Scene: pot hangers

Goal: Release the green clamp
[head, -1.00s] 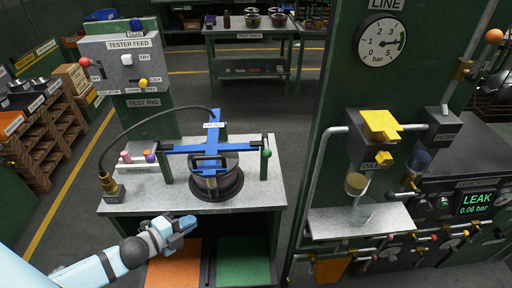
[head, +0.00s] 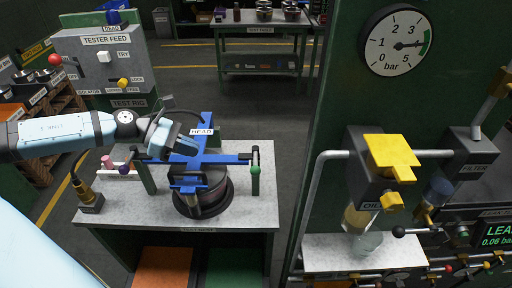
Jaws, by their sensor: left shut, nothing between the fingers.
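The green clamp (head: 256,170) shows as a green ball knob on an upright post at the right side of the test bench. It stands by the right end of the blue cross-shaped head (head: 212,158), which sits over a dark round pot (head: 205,200). My left gripper (head: 170,143) is shut and empty, above the left part of the blue head. It is well to the left of the green clamp and apart from it. The gripper partly hides the head's left arm. My right gripper is not in view.
The grey bench top (head: 240,215) has bare room at front. A gauge (head: 397,41) and yellow-topped oiler (head: 390,158) are on the green panel at right. The tester feed box (head: 105,55) stands behind my left arm. A black hose and brass fitting (head: 85,190) are at left.

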